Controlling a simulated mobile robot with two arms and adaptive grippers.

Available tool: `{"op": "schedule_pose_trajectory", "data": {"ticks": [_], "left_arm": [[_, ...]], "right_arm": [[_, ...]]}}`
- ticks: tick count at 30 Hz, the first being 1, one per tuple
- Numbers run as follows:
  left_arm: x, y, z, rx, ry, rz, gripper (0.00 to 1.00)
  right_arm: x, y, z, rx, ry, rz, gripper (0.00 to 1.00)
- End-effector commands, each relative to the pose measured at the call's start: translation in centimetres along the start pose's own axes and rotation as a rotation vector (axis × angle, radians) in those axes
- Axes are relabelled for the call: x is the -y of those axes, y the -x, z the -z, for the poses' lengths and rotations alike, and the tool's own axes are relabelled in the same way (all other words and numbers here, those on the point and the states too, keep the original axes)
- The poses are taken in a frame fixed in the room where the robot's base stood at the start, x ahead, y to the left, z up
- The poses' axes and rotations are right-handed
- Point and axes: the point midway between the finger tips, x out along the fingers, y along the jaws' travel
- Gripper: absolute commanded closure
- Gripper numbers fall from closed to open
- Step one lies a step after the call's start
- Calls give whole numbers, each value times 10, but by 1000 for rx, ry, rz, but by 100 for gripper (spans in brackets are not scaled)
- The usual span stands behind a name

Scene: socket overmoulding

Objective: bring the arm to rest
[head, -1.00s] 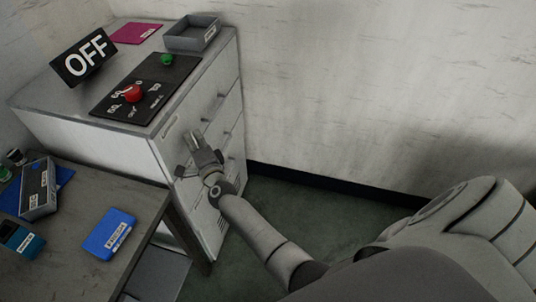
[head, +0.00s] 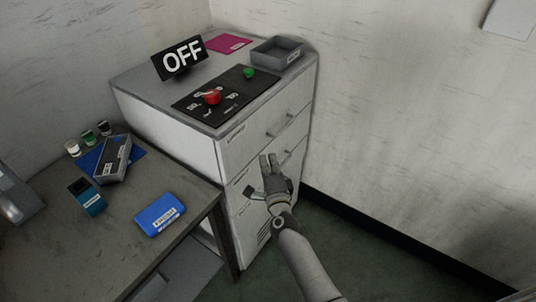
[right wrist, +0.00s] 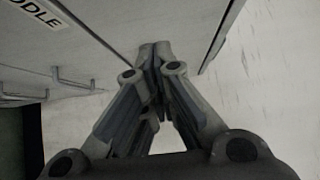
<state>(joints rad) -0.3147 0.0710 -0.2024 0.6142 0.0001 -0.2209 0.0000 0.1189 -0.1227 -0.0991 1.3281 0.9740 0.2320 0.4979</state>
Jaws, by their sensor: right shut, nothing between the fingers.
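My right gripper (head: 268,160) is in front of the drawer cabinet (head: 165,118) in the head view, with its fingers pointing up toward the drawer fronts. It is shut and empty. In the right wrist view the fingertips (right wrist: 155,48) meet, with nothing between them. The cabinet's drawer fronts and a drawer handle (right wrist: 72,82) are beyond the fingers there. I cannot tell from the head view how far the gripper is from the drawers. My left gripper is not in view.
The cabinet top holds an OFF sign (head: 183,58), a control panel with a red knob (head: 212,97) and green button (head: 249,72), a grey tray (head: 277,52) and a pink sheet (head: 228,43). A table (head: 120,235) at left holds a blue box (head: 160,214). Floor right of the cabinet is clear.

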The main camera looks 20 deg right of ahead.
Motion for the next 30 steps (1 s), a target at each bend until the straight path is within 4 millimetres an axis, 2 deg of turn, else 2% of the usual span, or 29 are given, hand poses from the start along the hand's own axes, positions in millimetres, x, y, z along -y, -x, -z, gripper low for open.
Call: {"op": "schedule_pose_trajectory", "data": {"ticks": [6, 9, 12, 20, 23, 26, 29, 30], "left_arm": [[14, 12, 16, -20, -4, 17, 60], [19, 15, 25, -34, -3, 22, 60], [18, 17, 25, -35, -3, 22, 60], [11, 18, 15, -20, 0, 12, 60], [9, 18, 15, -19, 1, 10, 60], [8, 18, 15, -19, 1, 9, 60], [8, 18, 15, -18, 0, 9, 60], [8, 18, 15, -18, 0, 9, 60]], "right_arm": [[0, 37, 0, 0, 0, -4, 100], [0, 52, 0, 1, 0, -3, 100], [-1, 62, 0, 1, 0, -3, 100], [-1, 70, 0, 0, 0, -2, 100], [-8, 72, -1, 7, 17, -14, 100], [-37, 81, -5, 43, 102, -68, 100], [-92, 102, -12, 119, 262, -169, 100], [-118, 115, -13, 160, 340, -217, 100]]}}
